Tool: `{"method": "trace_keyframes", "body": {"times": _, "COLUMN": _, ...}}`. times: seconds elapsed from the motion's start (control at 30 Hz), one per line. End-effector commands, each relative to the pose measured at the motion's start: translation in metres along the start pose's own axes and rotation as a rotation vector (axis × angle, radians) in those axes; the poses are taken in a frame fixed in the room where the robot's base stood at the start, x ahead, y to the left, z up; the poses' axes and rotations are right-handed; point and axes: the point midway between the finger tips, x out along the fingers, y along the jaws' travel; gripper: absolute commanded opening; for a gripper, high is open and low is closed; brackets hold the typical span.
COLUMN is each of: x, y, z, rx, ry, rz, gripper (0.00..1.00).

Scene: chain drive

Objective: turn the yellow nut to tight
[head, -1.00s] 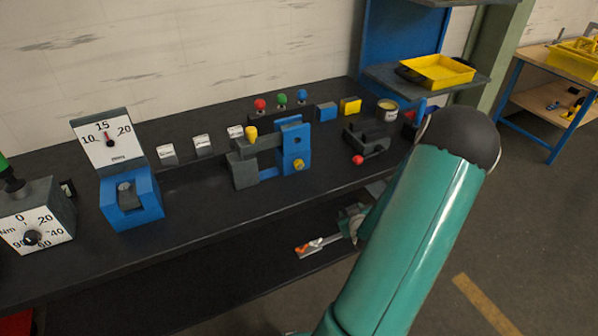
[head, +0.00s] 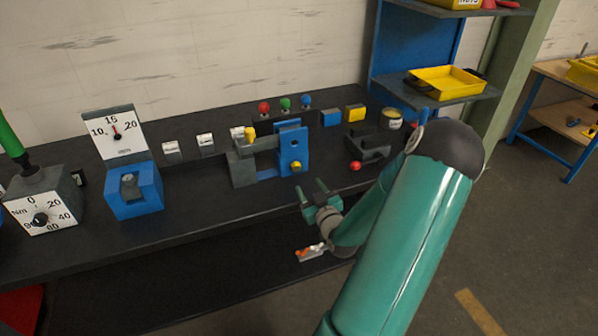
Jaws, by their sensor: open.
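The yellow nut (head: 295,166) sits low on the front face of the blue upright block (head: 292,141), part of a grey and blue fixture on the dark bench. My gripper (head: 311,190) is in front of the bench edge, just below and a little right of the nut. Its two green fingers are spread and point up toward the fixture. Nothing shows between them, and they appear apart from the nut. A yellow knob (head: 250,134) stands on the grey part of the fixture (head: 243,168).
A blue-based gauge (head: 133,190) and a dial box (head: 45,205) stand left on the bench (head: 200,215). A dark clamp with a red knob (head: 356,166) stands to the right. A yellow tray (head: 447,81) sits on a shelf.

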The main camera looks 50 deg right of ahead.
Motion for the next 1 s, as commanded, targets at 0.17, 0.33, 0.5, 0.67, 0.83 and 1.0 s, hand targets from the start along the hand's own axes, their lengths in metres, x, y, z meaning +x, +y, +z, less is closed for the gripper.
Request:
{"method": "trace_keyframes", "body": {"times": 0.17, "x": 0.037, "y": 0.000, "z": 0.000, "rx": 0.000, "ry": 0.003, "rz": -0.001, "gripper": 0.49}}
{"method": "trace_keyframes", "body": {"times": 0.33, "x": 0.068, "y": 0.000, "z": 0.000, "rx": 0.001, "ry": 0.002, "rz": -0.003, "gripper": 0.49}}
{"method": "trace_keyframes", "body": {"times": 0.5, "x": 0.088, "y": 0.000, "z": 0.000, "rx": -0.001, "ry": 0.000, "rz": -0.004, "gripper": 0.49}}
{"method": "trace_keyframes", "body": {"times": 0.67, "x": 0.094, "y": 0.001, "z": 0.000, "rx": -0.002, "ry": 0.001, "rz": -0.004, "gripper": 0.49}}
{"method": "trace_keyframes", "body": {"times": 0.83, "x": 0.094, "y": 0.001, "z": 0.000, "rx": -0.001, "ry": 0.000, "rz": -0.004, "gripper": 0.49}}
{"method": "trace_keyframes", "body": {"times": 1.0, "x": 0.094, "y": 0.001, "z": 0.000, "rx": -0.001, "ry": 0.000, "rz": -0.004, "gripper": 0.24}}
